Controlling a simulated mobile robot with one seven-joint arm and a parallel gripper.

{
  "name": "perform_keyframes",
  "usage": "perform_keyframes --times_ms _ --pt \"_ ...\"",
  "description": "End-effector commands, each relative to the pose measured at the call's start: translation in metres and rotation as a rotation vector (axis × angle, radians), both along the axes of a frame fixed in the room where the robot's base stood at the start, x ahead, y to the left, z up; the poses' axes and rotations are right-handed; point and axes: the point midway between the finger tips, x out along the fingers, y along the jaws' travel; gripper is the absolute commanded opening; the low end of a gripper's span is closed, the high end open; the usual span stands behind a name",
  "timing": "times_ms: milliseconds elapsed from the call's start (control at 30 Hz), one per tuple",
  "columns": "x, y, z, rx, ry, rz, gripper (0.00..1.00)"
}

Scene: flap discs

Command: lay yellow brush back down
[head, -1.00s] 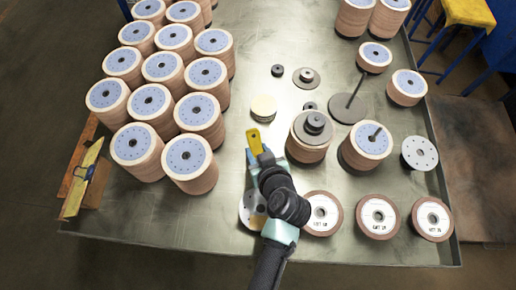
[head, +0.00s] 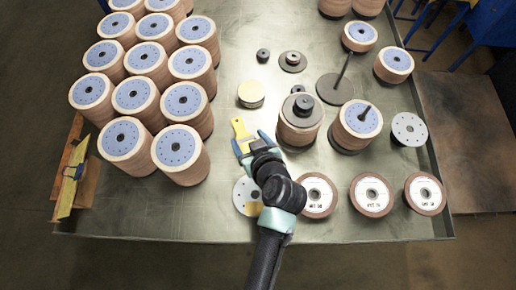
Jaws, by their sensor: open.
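The yellow brush (head: 240,129) lies on the metal table in the head view, left of the middle stack of discs. Its upper part shows just past my gripper; the rest is hidden or hard to make out. My gripper (head: 254,143) is open, with its fingers spread at the near end of the brush. I cannot tell whether the fingers touch it.
Many stacked flap discs (head: 133,95) fill the table's left side. A stack with a dark hub (head: 299,122) stands close right of my gripper. Labelled discs (head: 371,194) lie along the front. Bare table (head: 225,100) shows between the left stacks and the brush.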

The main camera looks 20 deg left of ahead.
Motion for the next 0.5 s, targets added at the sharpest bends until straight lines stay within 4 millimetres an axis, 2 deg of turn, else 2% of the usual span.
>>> perform_keyframes --times_ms 500 --pt "-0.058 -0.047 0.057 -0.001 -0.002 -0.002 0.74"
